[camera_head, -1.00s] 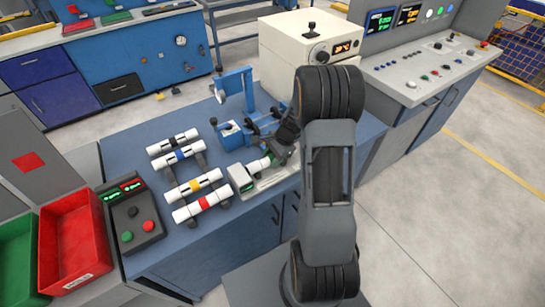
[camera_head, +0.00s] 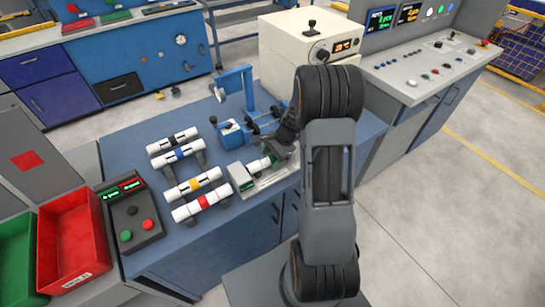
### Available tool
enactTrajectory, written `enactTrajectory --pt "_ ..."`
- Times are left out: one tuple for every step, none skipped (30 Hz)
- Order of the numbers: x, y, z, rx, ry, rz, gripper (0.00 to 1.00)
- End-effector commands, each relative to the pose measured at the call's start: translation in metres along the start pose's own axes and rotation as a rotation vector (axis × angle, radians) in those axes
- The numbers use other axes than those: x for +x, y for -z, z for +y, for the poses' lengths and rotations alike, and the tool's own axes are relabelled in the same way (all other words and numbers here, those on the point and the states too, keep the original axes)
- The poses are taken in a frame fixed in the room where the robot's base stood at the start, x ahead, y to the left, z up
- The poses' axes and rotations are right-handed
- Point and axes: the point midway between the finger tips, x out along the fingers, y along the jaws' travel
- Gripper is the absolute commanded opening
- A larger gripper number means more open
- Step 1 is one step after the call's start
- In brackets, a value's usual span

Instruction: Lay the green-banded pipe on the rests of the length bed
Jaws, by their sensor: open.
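The green-banded pipe (camera_head: 257,166) is white and short in view. It lies low along the length bed (camera_head: 277,178), a pale metal plate with a grey block (camera_head: 239,176) at its left end. Its green band shows beside my gripper (camera_head: 273,155), and its far end is hidden. My gripper is open, at the band end of the pipe, with its fingers partly hidden by my own arm. The pipe seems to lie on the rests, but I cannot see the contact clearly.
A rack (camera_head: 205,172) left of the bed holds several white pipes with black, blue, yellow and red bands. A blue bench device (camera_head: 240,118) stands close behind the bed. A button box (camera_head: 131,216) and red bin (camera_head: 73,241) are at left.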

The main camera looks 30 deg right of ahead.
Motion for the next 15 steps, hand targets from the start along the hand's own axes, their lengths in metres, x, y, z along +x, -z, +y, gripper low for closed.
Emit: enactTrajectory --pt "-0.002 0.0 0.0 0.0 0.001 0.0 0.71" --pt "-0.003 0.0 0.0 0.0 0.002 0.0 0.71" --pt "-0.007 0.0 -0.001 0.0 0.002 0.0 0.71" --pt "-0.01 0.0 -0.001 -0.001 0.003 0.001 0.71" --pt "-0.014 0.0 -0.001 -0.001 0.003 0.001 0.71" --pt "-0.02 0.001 -0.001 -0.002 0.004 0.002 0.71" --pt "-0.025 0.0 -0.001 -0.002 0.005 0.002 0.71" --pt "-0.031 0.0 -0.001 0.0 0.005 0.003 0.71" --pt "-0.04 0.001 -0.001 -0.001 0.005 0.003 0.71" --pt "-0.046 0.001 -0.001 -0.001 0.006 0.004 0.71" --pt "-0.052 0.001 -0.001 -0.001 0.005 0.003 0.71" --pt "-0.061 0.0 -0.001 -0.001 0.005 0.004 0.71" --pt "-0.067 0.001 -0.001 0.0 0.005 0.003 0.71" --pt "-0.073 0.001 -0.001 0.0 0.005 0.003 0.71" --pt "-0.081 0.001 -0.001 0.0 0.006 0.004 0.71"
